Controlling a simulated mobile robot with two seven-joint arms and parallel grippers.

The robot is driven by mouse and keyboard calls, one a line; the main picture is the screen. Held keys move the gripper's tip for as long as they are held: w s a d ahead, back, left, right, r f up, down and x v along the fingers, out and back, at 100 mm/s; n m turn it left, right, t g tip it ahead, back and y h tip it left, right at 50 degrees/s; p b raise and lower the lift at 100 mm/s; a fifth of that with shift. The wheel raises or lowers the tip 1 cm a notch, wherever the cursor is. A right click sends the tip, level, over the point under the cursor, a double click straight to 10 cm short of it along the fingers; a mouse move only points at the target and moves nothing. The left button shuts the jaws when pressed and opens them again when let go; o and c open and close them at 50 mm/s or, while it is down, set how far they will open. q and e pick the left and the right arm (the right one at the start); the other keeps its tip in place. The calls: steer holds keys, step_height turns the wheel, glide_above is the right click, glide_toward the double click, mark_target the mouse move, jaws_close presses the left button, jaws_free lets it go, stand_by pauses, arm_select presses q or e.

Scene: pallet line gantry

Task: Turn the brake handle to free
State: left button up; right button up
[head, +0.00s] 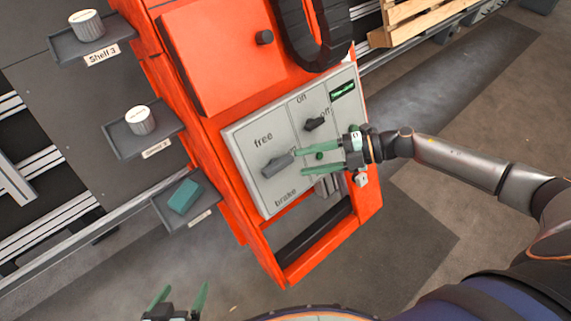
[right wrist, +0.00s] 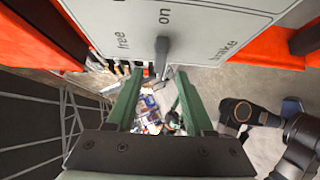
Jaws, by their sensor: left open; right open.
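The brake handle (head: 277,166) is a grey lever on the pale panel (head: 245,130) of the orange cabinet. It points between the printed words "free" and "brake", at neither one. My right gripper (head: 301,162) is open at the handle's outer end, its two green fingers pointing at it. In the right wrist view the handle (right wrist: 162,52) lies ahead, lined up with the gap between the open fingers (right wrist: 160,76); contact cannot be told. My left gripper (head: 184,290) is open and empty at the bottom left of the head view, away from the panel.
A black on/off knob (head: 315,124) and a small green display (head: 342,91) sit on the panel near my right gripper. A wooden pallet (head: 410,18) lies at the back.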

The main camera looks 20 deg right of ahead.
mark_target(283, 166)
steer(key=x, duration=0.5)
steer(key=shift+w+a+f, duration=0.15)
steer(key=shift+a, duration=0.2)
steer(key=shift+c, duration=0.4)
jaws_close()
